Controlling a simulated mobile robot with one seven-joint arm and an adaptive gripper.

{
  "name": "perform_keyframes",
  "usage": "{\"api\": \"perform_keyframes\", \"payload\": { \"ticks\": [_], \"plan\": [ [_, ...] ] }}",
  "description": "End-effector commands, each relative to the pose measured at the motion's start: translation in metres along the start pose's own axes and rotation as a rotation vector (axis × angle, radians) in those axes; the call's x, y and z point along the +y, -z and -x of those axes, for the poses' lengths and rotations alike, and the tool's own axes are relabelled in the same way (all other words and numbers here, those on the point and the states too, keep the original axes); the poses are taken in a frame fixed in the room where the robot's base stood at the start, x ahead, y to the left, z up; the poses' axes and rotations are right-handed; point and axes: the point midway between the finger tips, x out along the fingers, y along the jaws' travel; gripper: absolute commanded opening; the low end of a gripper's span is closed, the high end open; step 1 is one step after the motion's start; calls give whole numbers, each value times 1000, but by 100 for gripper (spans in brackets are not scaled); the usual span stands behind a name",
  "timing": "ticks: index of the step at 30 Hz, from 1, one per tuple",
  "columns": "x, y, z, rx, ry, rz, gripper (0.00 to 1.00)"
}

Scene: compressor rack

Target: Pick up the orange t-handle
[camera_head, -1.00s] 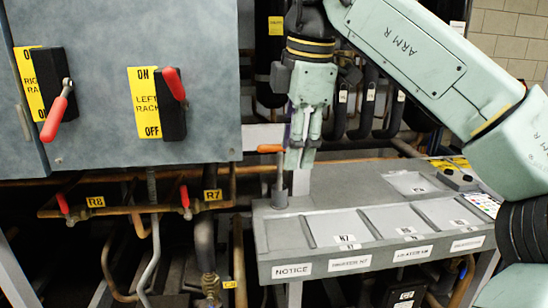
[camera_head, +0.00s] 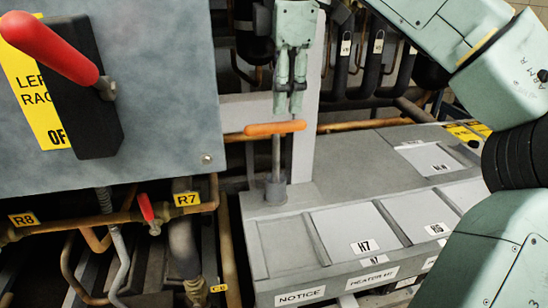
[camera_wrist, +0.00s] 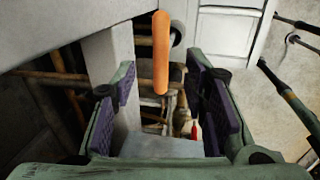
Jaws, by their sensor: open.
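The orange t-handle (camera_head: 275,128) has a horizontal orange grip on a thin grey shaft. The shaft stands upright in a dark round holder (camera_head: 276,188) at the left rear corner of the grey bench. My gripper (camera_head: 289,108) points down, with its fingertips just above and behind the orange grip in the head view. In the wrist view the orange t-handle (camera_wrist: 161,52) shows between and ahead of the fingers. My gripper (camera_wrist: 163,100) is open there, its purple pads apart with nothing between them. I cannot tell whether a finger touches the handle.
The grey bench (camera_head: 345,170) has shallow labelled trays such as H7. A grey post (camera_head: 305,110) rises close behind the handle. A cabinet (camera_head: 175,90) with a red lever (camera_head: 45,45) stands at left. Copper pipes with a small red valve lever (camera_head: 146,208) run below it.

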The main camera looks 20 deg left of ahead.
Motion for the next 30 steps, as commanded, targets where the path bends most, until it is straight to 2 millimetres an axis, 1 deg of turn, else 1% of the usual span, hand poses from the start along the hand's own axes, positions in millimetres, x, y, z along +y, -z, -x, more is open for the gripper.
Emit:
{"api": "perform_keyframes", "payload": {
  "ticks": [1,3,11,19,22,28,30],
  "plan": [
    [0,0,-9,2,2,1,40],
    [0,0,-18,2,2,2,40],
    [0,1,-37,3,1,3,40],
    [0,2,-74,2,0,0,40],
    [-1,2,-80,2,-1,0,40],
    [-1,2,-81,1,-2,-1,40],
    [-1,2,-81,1,-1,-1,36]
  ]
}}
